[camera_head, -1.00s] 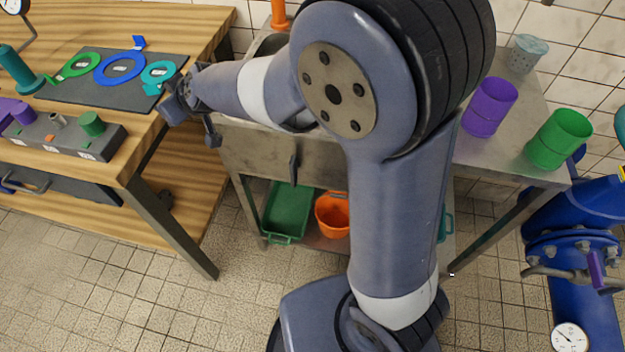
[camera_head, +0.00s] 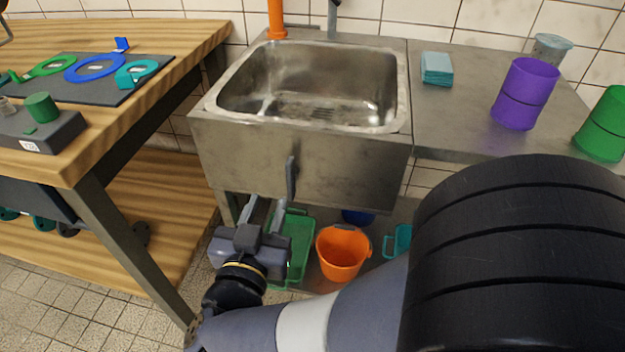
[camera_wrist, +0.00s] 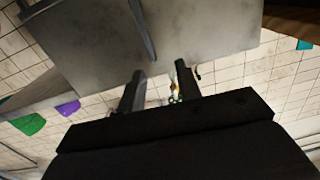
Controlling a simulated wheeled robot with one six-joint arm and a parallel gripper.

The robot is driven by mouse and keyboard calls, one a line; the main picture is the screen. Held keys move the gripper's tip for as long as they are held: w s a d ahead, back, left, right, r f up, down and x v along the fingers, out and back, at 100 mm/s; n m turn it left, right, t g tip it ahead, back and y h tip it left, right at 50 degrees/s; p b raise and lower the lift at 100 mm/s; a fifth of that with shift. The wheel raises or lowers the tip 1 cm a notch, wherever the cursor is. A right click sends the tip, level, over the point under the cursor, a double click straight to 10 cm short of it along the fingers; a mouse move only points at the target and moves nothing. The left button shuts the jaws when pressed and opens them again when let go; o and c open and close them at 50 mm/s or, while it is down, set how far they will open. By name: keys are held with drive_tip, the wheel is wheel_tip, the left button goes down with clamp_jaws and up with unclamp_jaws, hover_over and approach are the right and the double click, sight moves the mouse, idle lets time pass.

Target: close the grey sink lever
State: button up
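The grey sink lever (camera_head: 291,178) is a slim dark-grey handle on the front panel of the metal sink (camera_head: 335,160). It points roughly up and down, close to the panel. In the wrist view a dark bar, which looks like the lever (camera_wrist: 142,28), stands out from a grey panel above the gap between my fingers. My gripper (camera_head: 265,212) is below and slightly left of the lever in the head view, fingers pointing up toward it. In the wrist view my gripper (camera_wrist: 159,86) has its two fingers apart with nothing held between them. The lever appears clear of the fingers.
A wooden bench (camera_head: 110,150) stands left of the sink. Under the sink are a green tray (camera_head: 298,235) and an orange bucket (camera_head: 343,252), close to my gripper. Purple (camera_head: 525,93) and green (camera_head: 604,125) containers stand on the right counter. The basin is empty.

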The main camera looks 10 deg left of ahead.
sight(288, 173)
drive_tip(key=shift+h, duration=0.3)
drive_tip(key=w+b, duration=0.1)
drive_tip(key=w, duration=0.2)
drive_tip(key=w+d+b, duration=0.1)
drive_tip(key=w, duration=0.2)
drive_tip(key=w+d+b, duration=0.1)
drive_tip(key=w, duration=0.3)
drive_tip(key=shift+f, duration=0.15)
drive_tip(key=shift+c, duration=0.3)
clamp_jaws()
